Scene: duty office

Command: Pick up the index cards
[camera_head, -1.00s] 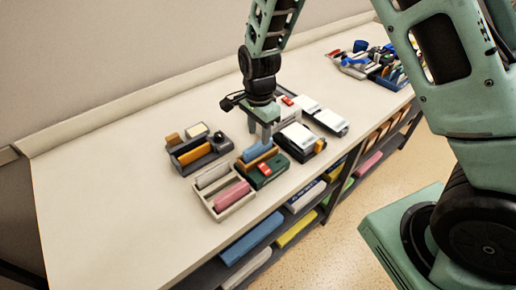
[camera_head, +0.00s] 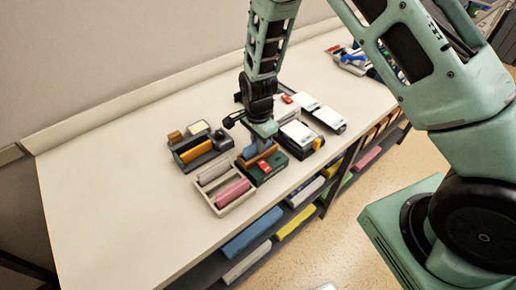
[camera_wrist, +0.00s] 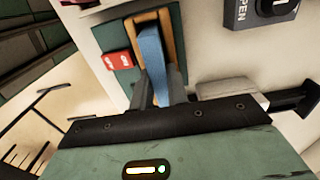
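I take the blue cards (camera_wrist: 150,55) to be the index cards. They are a narrow upright block in a tan wooden holder with a green base, and in the head view they show beside my gripper (camera_head: 258,143). My gripper is lowered over the holder. In the wrist view its fingers (camera_wrist: 160,92) stand on either side of the near end of the blue block. I cannot tell whether they press on it. A red item (camera_wrist: 118,60) lies on the green base (camera_head: 268,171), close to the left finger.
A pale tray (camera_head: 222,209) with grey and pink blocks stands in front. A dark organiser (camera_head: 214,153) is to the left. Black and white devices (camera_head: 298,135) stand close on the right. The table's left part (camera_head: 100,190) is clear. Shelves below hold coloured items.

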